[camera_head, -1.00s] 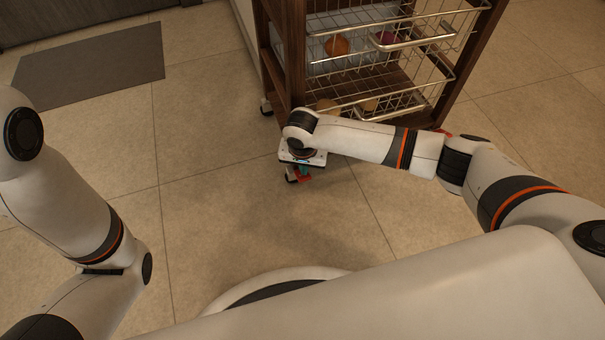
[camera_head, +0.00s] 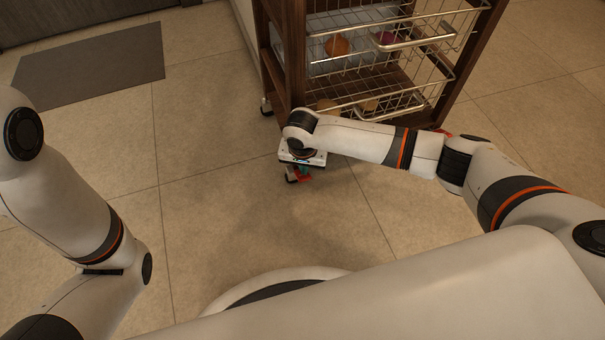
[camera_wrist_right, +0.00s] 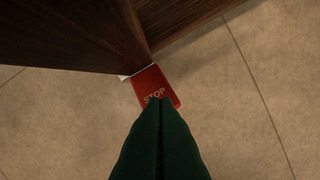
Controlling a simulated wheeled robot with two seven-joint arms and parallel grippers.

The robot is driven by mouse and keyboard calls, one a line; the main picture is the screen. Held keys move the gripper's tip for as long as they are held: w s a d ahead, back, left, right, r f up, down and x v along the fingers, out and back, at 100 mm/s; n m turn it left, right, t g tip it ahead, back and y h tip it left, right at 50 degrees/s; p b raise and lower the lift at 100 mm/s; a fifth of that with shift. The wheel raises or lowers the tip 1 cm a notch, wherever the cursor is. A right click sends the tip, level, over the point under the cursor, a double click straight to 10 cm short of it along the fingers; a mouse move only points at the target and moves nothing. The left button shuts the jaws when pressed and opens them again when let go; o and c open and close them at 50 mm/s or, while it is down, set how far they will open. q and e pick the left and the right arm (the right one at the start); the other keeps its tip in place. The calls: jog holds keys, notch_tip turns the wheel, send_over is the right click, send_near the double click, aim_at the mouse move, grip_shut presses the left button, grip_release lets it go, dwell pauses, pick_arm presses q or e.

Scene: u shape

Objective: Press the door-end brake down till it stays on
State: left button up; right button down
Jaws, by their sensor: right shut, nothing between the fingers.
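A red brake pedal marked STOP (camera_wrist_right: 156,84) sticks out at the foot of the dark wooden cart in the right wrist view. In the head view a small part of the red pedal (camera_head: 304,176) shows below my right wrist, at the cart's near left corner. My right gripper (camera_wrist_right: 160,101) has its green fingers shut together, empty, with the tips over the pedal's outer end, just at the STOP lettering. Whether they touch it I cannot tell. My left arm is at the left of the head view, and its gripper is out of the picture.
The wooden cart (camera_head: 294,60) holds wire baskets (camera_head: 385,100) with several items. A caster (camera_head: 266,106) stands at its far left corner. Another red bit (camera_head: 442,132) shows behind my right forearm. A grey mat (camera_head: 92,66) lies at left. The tiled floor between is clear.

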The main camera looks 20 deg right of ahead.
aim_at(304, 177)
jog(key=shift+f, duration=0.1)
dwell(0.4)
jog(key=shift+f+b, duration=0.8)
jog(key=shift+f, duration=1.7)
jog(key=shift+r, duration=0.1)
